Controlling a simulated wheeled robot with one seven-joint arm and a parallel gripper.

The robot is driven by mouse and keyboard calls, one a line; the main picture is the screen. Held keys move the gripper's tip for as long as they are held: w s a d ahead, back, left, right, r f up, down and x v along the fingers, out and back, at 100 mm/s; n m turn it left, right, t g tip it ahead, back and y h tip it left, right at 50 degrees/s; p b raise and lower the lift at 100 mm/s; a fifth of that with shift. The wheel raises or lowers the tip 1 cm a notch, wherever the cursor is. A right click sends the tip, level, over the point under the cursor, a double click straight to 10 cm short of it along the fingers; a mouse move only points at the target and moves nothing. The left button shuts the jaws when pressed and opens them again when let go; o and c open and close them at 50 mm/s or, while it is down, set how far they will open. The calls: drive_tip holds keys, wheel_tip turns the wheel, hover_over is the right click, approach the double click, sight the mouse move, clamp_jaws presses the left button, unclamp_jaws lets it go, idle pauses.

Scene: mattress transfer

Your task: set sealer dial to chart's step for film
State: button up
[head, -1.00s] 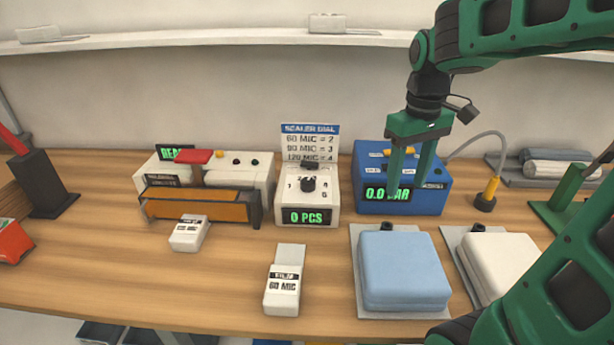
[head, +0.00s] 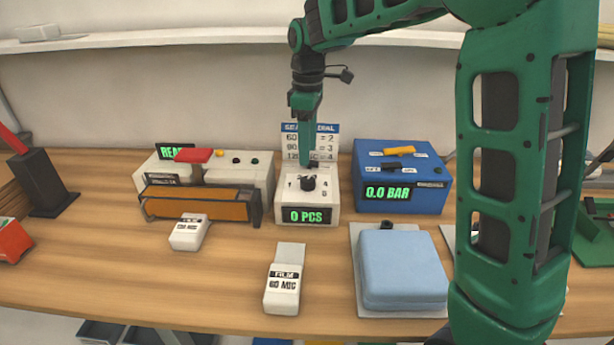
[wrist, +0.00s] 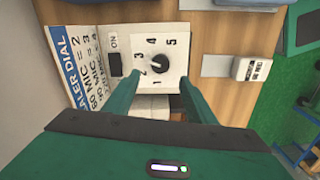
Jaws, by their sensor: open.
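The white sealer dial box (head: 284,210) stands mid-table with a black dial knob (head: 308,184) on its top and a "0 PCS" display. In the wrist view the knob (wrist: 160,63) is ringed by numbers 1 to 5; its pale mark faces the 2–3 side, but the exact step is unclear. The chart (head: 326,140) behind reads 60 MIC = 2, 90 MIC = 3; my gripper partly covers it. The film pack (head: 283,289) is labelled 60 MIC. My gripper (head: 310,162) points down just above and behind the knob, open, its fingers (wrist: 159,78) spread either side, apparently not touching it.
A black ON switch (wrist: 115,64) sits beside the dial. The sealer (head: 262,172) with red handle and orange front is left; a blue 0.0 BAR box (head: 400,205) is right. A blue mattress (head: 402,270) lies front right.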

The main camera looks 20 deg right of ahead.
sight(308, 179)
wheel_tip(308, 179, down, 9)
idle(0.4)
drive_tip(key=c, duration=1)
